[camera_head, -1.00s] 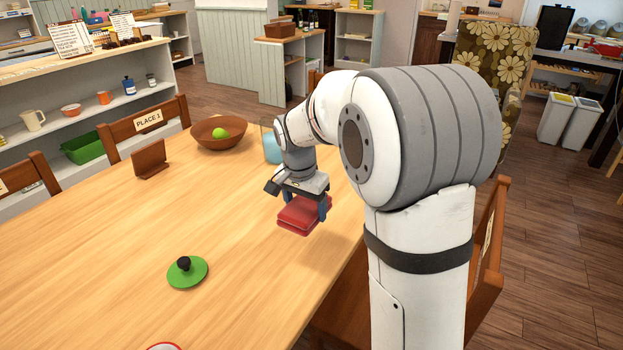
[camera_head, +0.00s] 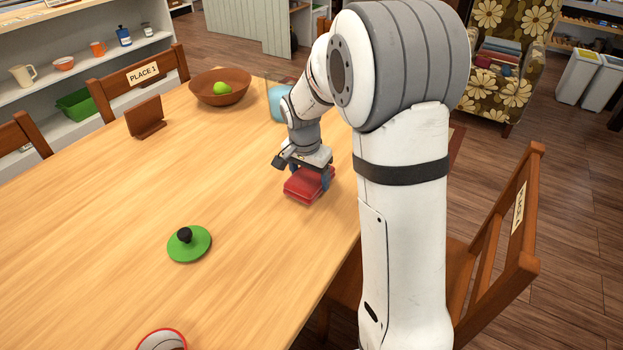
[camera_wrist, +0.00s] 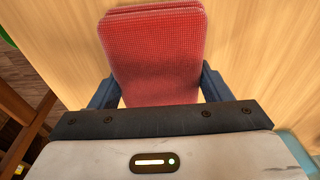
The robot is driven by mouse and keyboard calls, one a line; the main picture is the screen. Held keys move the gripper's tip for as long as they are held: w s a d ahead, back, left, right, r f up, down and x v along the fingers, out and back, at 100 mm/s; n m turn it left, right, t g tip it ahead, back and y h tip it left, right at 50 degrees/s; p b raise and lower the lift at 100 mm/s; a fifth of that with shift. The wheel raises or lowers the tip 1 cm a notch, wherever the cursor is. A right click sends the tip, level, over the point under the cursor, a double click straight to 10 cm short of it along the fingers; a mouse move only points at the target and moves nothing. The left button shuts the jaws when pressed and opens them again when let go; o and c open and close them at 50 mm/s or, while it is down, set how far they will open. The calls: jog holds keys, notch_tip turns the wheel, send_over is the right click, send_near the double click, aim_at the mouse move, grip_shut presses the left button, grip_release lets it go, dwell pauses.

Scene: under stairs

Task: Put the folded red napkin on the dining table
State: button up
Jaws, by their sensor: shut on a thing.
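The folded red napkin (camera_head: 303,187) is in my gripper (camera_head: 325,180), over the right part of the dining table (camera_head: 110,230) near its edge. In the wrist view the red napkin (camera_wrist: 155,55) lies between the two dark fingers of my gripper (camera_wrist: 160,92), which are shut on its sides. The table's wood grain shows around it. I cannot tell whether the napkin's underside touches the table or is slightly above it.
A green lid with a black knob (camera_head: 189,243) lies on the table. A brown bowl with a green ball (camera_head: 219,87), a blue-filled glass container (camera_head: 279,98) and a brown stand (camera_head: 145,117) are farther back. A chair (camera_head: 500,250) stands at right. The table's middle is clear.

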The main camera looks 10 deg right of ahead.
jog(key=shift+f, duration=0.4)
jog(key=shift+f, duration=0.1)
jog(key=o, duration=1.4)
